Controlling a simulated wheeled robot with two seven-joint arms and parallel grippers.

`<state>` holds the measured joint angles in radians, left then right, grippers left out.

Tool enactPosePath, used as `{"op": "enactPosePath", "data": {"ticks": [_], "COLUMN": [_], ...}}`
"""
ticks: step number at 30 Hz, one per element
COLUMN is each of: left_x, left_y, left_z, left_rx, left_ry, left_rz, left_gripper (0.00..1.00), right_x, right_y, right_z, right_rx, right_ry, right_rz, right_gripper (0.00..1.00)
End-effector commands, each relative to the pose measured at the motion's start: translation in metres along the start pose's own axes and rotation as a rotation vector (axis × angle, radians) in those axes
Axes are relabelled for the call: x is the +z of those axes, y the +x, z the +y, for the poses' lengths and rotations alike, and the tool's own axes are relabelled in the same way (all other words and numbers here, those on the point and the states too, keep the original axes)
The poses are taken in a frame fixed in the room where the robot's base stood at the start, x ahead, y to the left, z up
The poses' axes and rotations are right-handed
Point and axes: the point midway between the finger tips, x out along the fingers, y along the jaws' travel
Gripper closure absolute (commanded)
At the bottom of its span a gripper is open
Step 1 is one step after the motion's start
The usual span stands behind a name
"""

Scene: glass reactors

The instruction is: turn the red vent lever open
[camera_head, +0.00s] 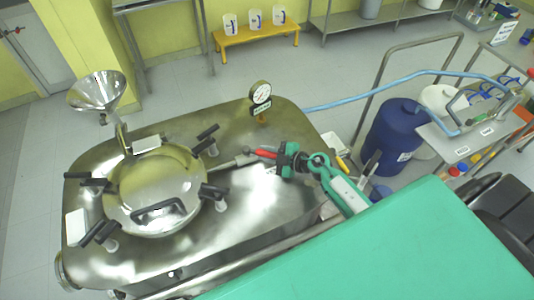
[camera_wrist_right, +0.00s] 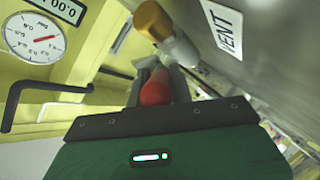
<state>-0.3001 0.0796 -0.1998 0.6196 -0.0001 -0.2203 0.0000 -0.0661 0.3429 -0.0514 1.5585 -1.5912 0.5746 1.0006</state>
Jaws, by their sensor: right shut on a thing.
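The red vent lever (camera_head: 264,154) sits on the right part of the steel reactor lid (camera_head: 250,205), beside a metal fitting. My right gripper (camera_head: 284,157) reaches in from the right and is at the lever. In the right wrist view the red lever (camera_wrist_right: 157,88) lies between the fingers of my right gripper (camera_wrist_right: 160,85), which is shut on it. A brass-coloured valve part (camera_wrist_right: 152,20) and a "VENT" label (camera_wrist_right: 226,25) show just beyond. Part of the lever is hidden by the gripper. My left gripper is not in view.
A pressure gauge (camera_head: 261,93) stands on the lid behind the lever. A domed hatch (camera_head: 155,190) with black clamp handles and a steel funnel (camera_head: 97,90) are to the left. A blue drum (camera_head: 393,137) stands on the right. A blue hose (camera_head: 375,87) runs behind.

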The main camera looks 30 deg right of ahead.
Motion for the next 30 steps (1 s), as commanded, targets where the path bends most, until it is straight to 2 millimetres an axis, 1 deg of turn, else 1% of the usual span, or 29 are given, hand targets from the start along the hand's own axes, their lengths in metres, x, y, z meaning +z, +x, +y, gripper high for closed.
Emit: {"op": "enactPosePath", "data": {"ticks": [5, 11, 15, 19, 29, 30], "left_x": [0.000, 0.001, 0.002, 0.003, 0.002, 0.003], "left_y": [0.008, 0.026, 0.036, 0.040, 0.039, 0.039], "left_z": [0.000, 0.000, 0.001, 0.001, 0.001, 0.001], "left_rx": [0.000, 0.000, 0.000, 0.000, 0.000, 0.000], "left_ry": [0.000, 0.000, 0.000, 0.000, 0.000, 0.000], "left_rz": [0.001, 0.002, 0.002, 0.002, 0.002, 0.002], "left_gripper": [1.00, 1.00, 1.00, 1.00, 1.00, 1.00], "right_x": [0.006, 0.015, 0.017, 0.017, 0.016, 0.016], "right_y": [0.002, 0.008, 0.011, 0.011, 0.011, 0.011], "right_z": [0.003, 0.010, 0.014, 0.016, 0.017, 0.017], "right_rx": [-0.047, -0.149, -0.205, -0.233, -0.241, -0.241], "right_ry": [-0.022, -0.066, -0.087, -0.097, -0.099, -0.099], "right_rz": [0.045, 0.155, 0.219, 0.250, 0.256, 0.256], "right_gripper": [1.00, 1.00, 1.00, 1.00, 1.00, 0.76]}}
